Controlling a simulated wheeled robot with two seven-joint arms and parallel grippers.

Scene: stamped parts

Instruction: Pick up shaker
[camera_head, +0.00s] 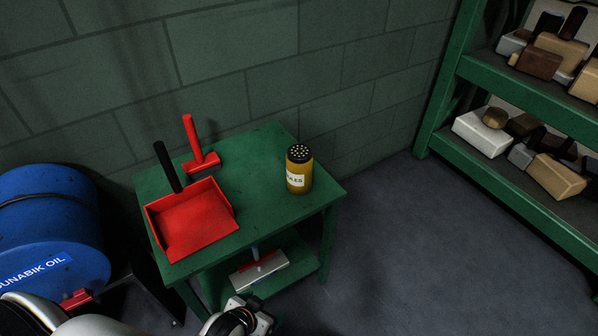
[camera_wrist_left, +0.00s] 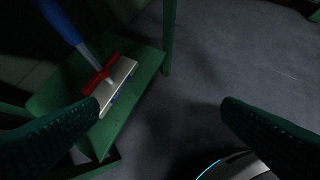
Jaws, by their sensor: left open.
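The shaker (camera_head: 299,170) is a yellow-brown jar with a black perforated lid and a white label. My left gripper (camera_head: 242,318) is at the bottom of the head view, in front of the table and well below the shaker. In the left wrist view its two dark fingers are wide apart with nothing between them (camera_wrist_left: 160,108). The shaker does not show in the wrist view. My right gripper is not in view.
A red dustpan (camera_head: 195,222) and a red brush (camera_head: 193,145) are on the table's left half. A squeegee-like tool (camera_head: 258,270) lies on the lower shelf (camera_wrist_left: 140,85).

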